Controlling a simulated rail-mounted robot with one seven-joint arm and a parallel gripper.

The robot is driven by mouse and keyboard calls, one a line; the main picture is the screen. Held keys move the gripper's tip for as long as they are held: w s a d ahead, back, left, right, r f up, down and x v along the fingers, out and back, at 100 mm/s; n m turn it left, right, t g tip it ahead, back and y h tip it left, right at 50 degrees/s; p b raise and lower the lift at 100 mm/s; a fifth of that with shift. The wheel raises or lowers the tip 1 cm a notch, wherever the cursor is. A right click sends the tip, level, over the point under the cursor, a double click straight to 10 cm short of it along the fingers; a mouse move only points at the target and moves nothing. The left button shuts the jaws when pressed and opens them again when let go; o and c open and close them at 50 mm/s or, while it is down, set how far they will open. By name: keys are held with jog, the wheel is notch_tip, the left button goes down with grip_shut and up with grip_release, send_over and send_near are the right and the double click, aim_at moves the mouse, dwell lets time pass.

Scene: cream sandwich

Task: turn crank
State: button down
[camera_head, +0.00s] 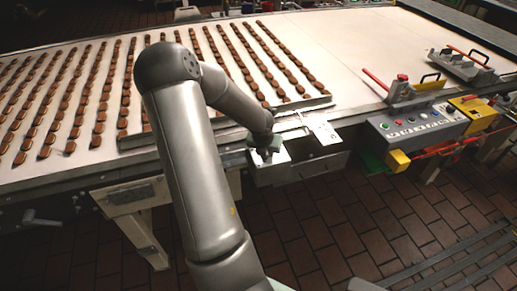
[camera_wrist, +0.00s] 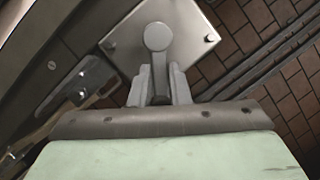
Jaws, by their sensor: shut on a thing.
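The crank (camera_wrist: 158,38) is a grey lever with a round end, on a square metal plate (camera_wrist: 196,40) in the wrist view. My gripper (camera_wrist: 158,80) has one finger on each side of the crank's arm and is shut on it. The round end shows beyond the fingertips. In the head view my gripper (camera_head: 265,147) is at the metal box (camera_head: 300,170) on the near side of the conveyor; the crank itself is hard to make out there.
A white conveyor (camera_head: 340,50) carries rows of brown biscuits (camera_head: 100,95) on the left; its right part is bare. A control panel (camera_head: 420,122) with buttons and red and yellow parts stands right of the box. The brick-tiled floor (camera_head: 350,230) in front looks mostly clear.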

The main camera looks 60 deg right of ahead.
dwell(0.4)
jog(key=c, duration=1.4)
grip_release()
jog(key=shift+o, duration=0.2)
jog(key=v, duration=1.7)
jog(key=shift+r, duration=0.3)
jog(key=shift+w, duration=0.1)
